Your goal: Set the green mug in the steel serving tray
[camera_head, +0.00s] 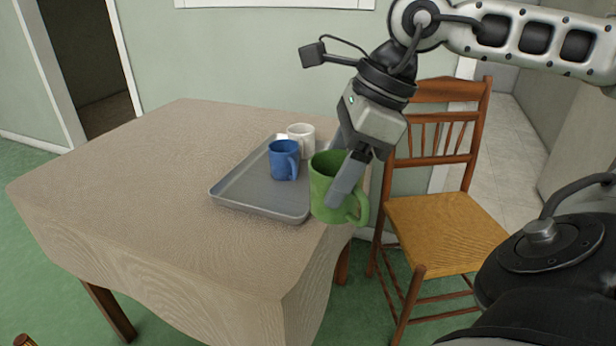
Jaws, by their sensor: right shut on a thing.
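The green mug (325,182) is held upright by my right gripper (345,180), which is shut on it. In the head view the mug overlaps the right front corner of the steel serving tray (240,195). I cannot tell exactly how high the mug is above the tray or table. The tray lies on the cloth-covered table. A blue mug (283,160) and a white mug (301,138) stand at its back right part. The tray's right side is partly hidden by the green mug and my gripper. My left gripper is not in view.
The table (130,190) is bare to the left of the tray. A wooden chair (440,225) stands close to the table's right side. The tray's left front part is empty. A wall (230,60) is behind the table.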

